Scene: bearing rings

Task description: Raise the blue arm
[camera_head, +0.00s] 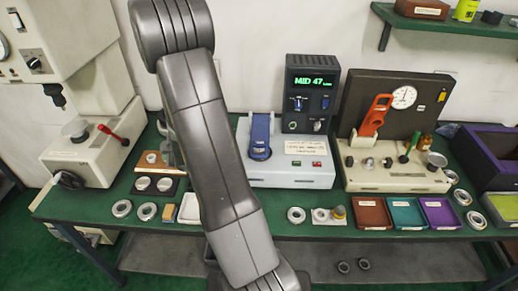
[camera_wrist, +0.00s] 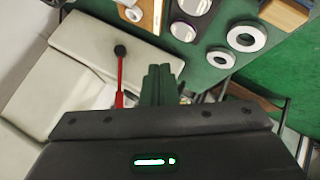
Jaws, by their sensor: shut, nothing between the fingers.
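The blue arm (camera_head: 261,132) is on a pale grey machine (camera_head: 300,172) in the middle of the bench in the head view. Its near end is low, close to the machine's top, but I cannot tell its exact angle. My gripper (camera_wrist: 162,80) shows in the wrist view with its fingers together and empty. It is over the left part of the bench, beside a red lever with a black knob (camera_wrist: 119,75), and well left of the blue arm. The blue arm is not in the wrist view. In the head view my own arm hides most of the gripper.
A dark control box (camera_head: 311,90) reads "MID 47" behind the blue arm. A cream machine (camera_head: 80,158) with the red lever (camera_head: 113,135) stands left. A tester with an orange-red arm (camera_head: 374,115) stands right. Loose rings and small trays (camera_head: 373,215) line the front edge.

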